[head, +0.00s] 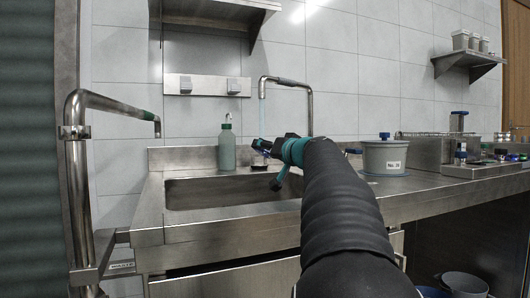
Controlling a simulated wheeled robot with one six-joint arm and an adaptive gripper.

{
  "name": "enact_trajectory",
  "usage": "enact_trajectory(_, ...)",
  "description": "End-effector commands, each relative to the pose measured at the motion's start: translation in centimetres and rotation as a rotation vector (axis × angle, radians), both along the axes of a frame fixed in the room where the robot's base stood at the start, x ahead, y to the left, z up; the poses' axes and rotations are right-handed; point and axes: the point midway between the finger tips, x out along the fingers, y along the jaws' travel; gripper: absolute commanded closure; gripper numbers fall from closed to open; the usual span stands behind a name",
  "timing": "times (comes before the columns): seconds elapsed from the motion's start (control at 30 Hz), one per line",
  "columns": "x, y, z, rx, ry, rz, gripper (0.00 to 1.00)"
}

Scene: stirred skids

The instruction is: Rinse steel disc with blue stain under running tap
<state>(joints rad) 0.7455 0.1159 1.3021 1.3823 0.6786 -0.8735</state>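A slim steel tap (310,105) rises behind the sink (225,190), its spout bending left and down. A thin pale stream (262,105) runs from the spout toward my gripper. My black and teal gripper (262,150) is over the back right of the sink, at or just below the stream. I see it from behind and small, so I cannot tell how far its fingers are apart. A small dark piece with a hint of blue shows by the fingertips; I cannot tell if it is the steel disc. No disc shows clearly.
A green pump bottle (227,148) stands on the sink's back ledge. A thick steel pipe tap (75,150) stands at left. A grey lidded pot (385,157) is on the counter right of my arm, with a rack (490,168) of small items farther right.

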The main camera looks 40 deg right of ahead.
Motion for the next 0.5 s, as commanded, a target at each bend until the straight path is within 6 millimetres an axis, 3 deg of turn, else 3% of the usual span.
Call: enact_trajectory(0.5, -0.72, 0.82, 0.08, 0.000, -0.001, 0.000, 0.80)
